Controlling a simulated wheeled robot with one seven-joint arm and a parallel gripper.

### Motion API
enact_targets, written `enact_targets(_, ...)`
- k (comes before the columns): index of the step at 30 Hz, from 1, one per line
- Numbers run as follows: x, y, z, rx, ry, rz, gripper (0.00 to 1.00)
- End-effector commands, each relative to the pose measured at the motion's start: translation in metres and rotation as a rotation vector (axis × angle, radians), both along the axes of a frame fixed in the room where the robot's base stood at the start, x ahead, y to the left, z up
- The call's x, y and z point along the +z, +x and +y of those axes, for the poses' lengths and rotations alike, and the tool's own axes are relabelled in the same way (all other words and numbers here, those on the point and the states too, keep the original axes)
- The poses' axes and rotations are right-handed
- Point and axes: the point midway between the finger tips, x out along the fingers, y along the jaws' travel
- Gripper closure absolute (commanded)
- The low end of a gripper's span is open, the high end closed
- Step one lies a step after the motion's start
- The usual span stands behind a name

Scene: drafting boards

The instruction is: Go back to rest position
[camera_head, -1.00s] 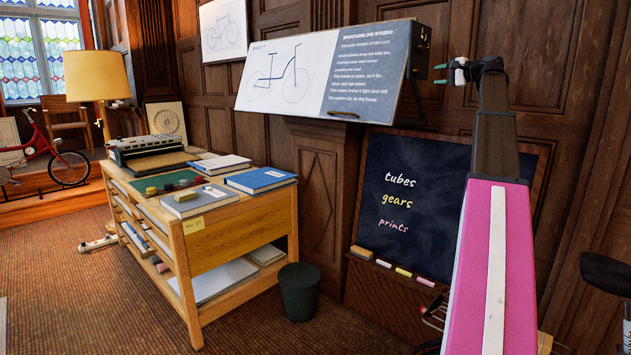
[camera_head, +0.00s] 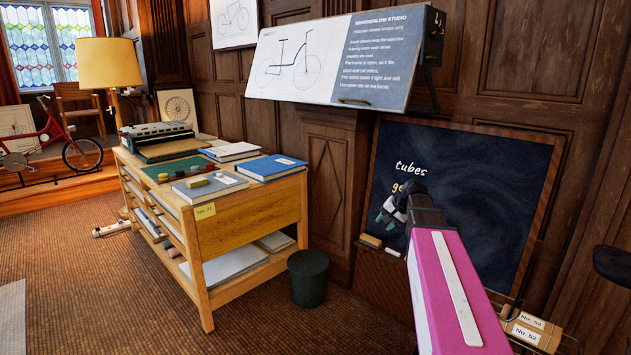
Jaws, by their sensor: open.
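My gripper (camera_head: 389,210) is at the end of my pink arm, right of centre in the head view. It is in front of the lower left part of the chalkboard (camera_head: 480,205) and hides most of the words below "tubes". Its fingers point left and down, and are open with nothing seen between them. The gripper is apart from the wooden flat-file cabinet (camera_head: 250,230) to its left. I cannot tell how far it is from the chalkboard.
A drafting board (camera_head: 335,60) with a bicycle drawing hangs above. Books and a typewriter-like machine (camera_head: 158,135) lie on the cabinet. A dark bin (camera_head: 308,280) stands beside it. A box labelled No. 52 (camera_head: 532,328) is at lower right. Carpet (camera_head: 110,290) is free at lower left.

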Motion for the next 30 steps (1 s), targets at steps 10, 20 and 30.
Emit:
enact_targets(10,-0.131,-0.133,0.055,0.227,-0.289,0.154,0.58)
enact_targets(20,-0.192,-0.227,0.071,0.425,-0.497,0.25,0.58)
enact_targets(30,-0.198,-0.238,0.072,0.456,-0.527,0.262,0.58)
